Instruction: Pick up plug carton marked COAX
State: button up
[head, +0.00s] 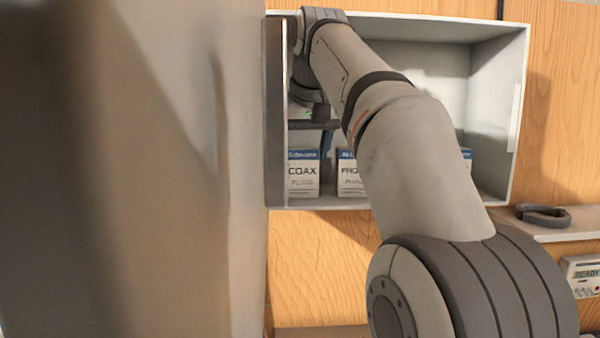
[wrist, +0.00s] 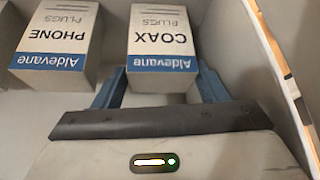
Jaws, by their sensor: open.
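The COAX plug carton (head: 304,176) is white with a blue top band and stands in the open wall cabinet, its left part hidden by the cabinet's left edge or door. In the wrist view the COAX carton (wrist: 160,35) appears upside down. My gripper (wrist: 160,84) is open, with one blue finger towards each side of the carton's blue-banded end. I cannot tell whether the fingers touch it. In the head view my gripper's dark body shows just above the carton, and its fingertips are not clear.
A PHONE carton (head: 350,178) stands close to the right of COAX; it also shows in the wrist view (wrist: 58,40). Another carton (head: 467,172) is partly behind my arm. The cabinet's side wall (wrist: 262,75) is near the gripper. A dark ring-shaped object (head: 543,215) lies on a ledge.

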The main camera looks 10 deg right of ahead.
jog(key=shift+x, duration=1.1)
jog(key=shift+c, duration=0.6)
jog(key=c, duration=0.7)
jog(key=shift+o, duration=0.2)
jog(key=shift+r, duration=0.1)
